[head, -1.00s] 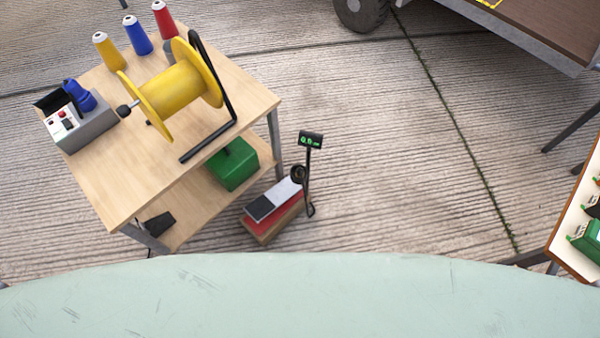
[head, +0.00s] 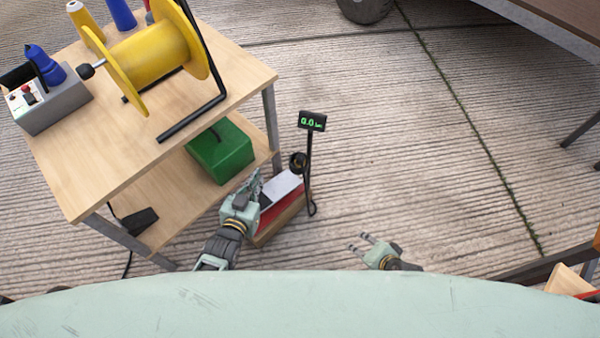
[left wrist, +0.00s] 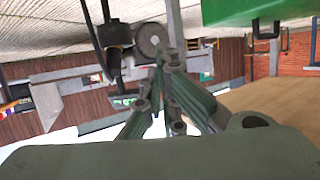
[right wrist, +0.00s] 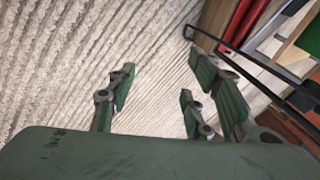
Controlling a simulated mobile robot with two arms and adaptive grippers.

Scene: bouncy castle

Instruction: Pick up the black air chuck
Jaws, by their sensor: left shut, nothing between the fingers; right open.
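A black round piece (head: 298,162), which looks like the air chuck, sits on the slim black post beside the red box. In the left wrist view a black cylinder (left wrist: 116,40) next to a grey disc shows beyond my fingers; it seems to be the same part. My left gripper (head: 256,178) is shut and empty, over the left side of the box and left of the black piece, apart from it. It also shows in the left wrist view (left wrist: 165,65). My right gripper (head: 358,242) is open and empty over the floor, to the lower right; it also shows in the right wrist view (right wrist: 160,75).
The red box (head: 285,207) has a pale top and a green-digit display (head: 312,121) on the post. A wooden workbench (head: 120,150) with a yellow reel (head: 150,60) and a green box (head: 220,152) on its shelf stands left.

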